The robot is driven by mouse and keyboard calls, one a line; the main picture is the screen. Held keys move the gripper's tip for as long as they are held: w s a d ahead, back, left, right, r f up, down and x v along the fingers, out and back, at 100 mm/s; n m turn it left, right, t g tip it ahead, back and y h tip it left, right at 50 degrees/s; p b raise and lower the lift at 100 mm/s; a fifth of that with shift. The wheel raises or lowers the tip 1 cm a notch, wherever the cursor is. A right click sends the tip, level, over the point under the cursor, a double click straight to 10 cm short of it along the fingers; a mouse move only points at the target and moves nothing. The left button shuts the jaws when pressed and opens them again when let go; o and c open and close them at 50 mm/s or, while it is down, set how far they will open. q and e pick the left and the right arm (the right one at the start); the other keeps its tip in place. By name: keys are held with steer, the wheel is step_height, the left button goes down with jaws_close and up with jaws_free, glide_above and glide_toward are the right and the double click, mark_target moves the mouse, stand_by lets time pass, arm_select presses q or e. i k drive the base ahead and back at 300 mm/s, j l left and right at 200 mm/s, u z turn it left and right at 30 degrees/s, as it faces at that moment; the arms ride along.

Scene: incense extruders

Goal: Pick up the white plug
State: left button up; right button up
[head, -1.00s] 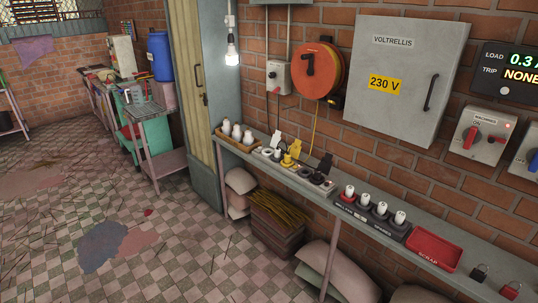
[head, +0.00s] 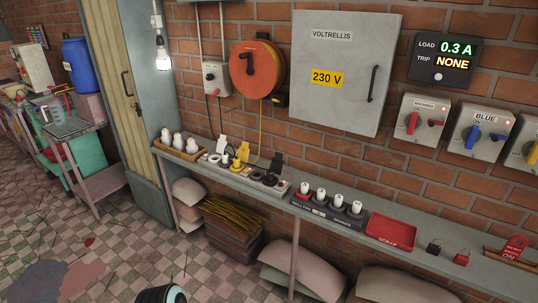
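On the shelf, a grey socket strip (head: 247,174) carries white, yellow and dark round pieces in a row. The small white piece (head: 214,158) near its left end looks like the white plug, but it is too small to be sure. A white upright tag-like shape (head: 222,144) stands just behind it, against the wall. A yellow plug (head: 237,164) sits to its right, with a yellow tag shape behind. Dark round pieces (head: 270,179) are at the right end of the strip. Neither gripper is in view; only a rounded dark part of mine shows at the bottom edge.
A wooden tray of white bulb-like pieces (head: 178,142) is left of the strip. Sacks (head: 302,265) lie below the shelf.

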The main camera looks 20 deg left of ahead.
mark_target(225, 160)
steer(key=i+j+z, duration=0.3)
steer(key=j+z, duration=0.15)
steer(key=j, duration=0.15)
steer(key=i+j+z, duration=0.2)
steer(key=j, duration=0.15)
steer(key=i+j+z, duration=0.1)
steer(key=j, duration=0.6)
steer(key=i+j+z, duration=0.15)
steer(key=j, duration=0.55)
steer(key=j+z, duration=0.1)
steer(key=j, duration=0.6)
steer(key=i, duration=0.05)
